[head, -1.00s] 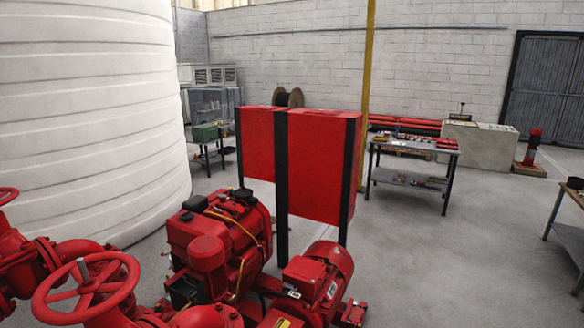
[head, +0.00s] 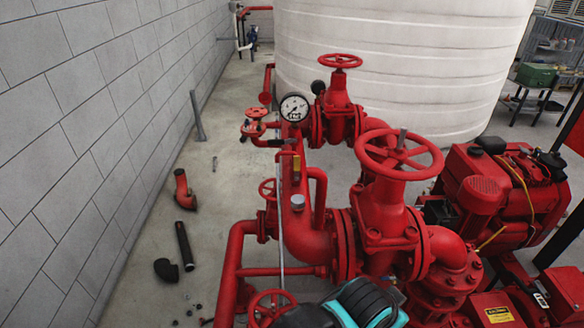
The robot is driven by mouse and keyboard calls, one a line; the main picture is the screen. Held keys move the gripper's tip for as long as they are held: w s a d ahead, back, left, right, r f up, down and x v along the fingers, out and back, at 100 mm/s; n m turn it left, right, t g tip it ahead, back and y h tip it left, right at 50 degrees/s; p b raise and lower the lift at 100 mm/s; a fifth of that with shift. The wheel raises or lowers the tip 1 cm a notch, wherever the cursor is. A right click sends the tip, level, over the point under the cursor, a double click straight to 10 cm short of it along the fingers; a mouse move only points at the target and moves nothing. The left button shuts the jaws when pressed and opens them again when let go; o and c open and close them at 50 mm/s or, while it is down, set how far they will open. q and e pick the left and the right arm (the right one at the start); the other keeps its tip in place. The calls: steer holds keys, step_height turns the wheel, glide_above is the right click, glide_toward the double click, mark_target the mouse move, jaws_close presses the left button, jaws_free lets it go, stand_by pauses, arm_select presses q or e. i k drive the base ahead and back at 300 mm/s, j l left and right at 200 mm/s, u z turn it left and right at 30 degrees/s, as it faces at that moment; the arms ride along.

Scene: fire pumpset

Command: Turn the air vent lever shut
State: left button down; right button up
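A small yellow lever (head: 297,165) stands upright on the red pipework in the middle of the head view, below the pressure gauge. It looks like the air vent lever, but it is too small to tell its exact setting. A grey round cap (head: 297,201) sits on the red pipe just below it. A black and teal part of my own arm shows at the bottom edge, well below the lever and apart from it. No gripper fingers are in view.
A red handwheel (head: 399,154) stands right of the lever, with another handwheel (head: 339,62) behind. The pressure gauge (head: 294,108) is above. Loose pipe pieces, including a black pipe (head: 184,245), lie on the floor at left. A block wall (head: 90,120) bounds the left side.

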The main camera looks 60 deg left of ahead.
mark_target(297, 159)
steer(key=l+u, duration=0.15)
steer(key=u, duration=0.35)
steer(key=k+l+u, duration=0.1)
steer(key=u, duration=0.85)
steer(key=k+l+u, duration=0.1)
steer(key=u, duration=0.4)
steer(key=k+j, duration=0.05)
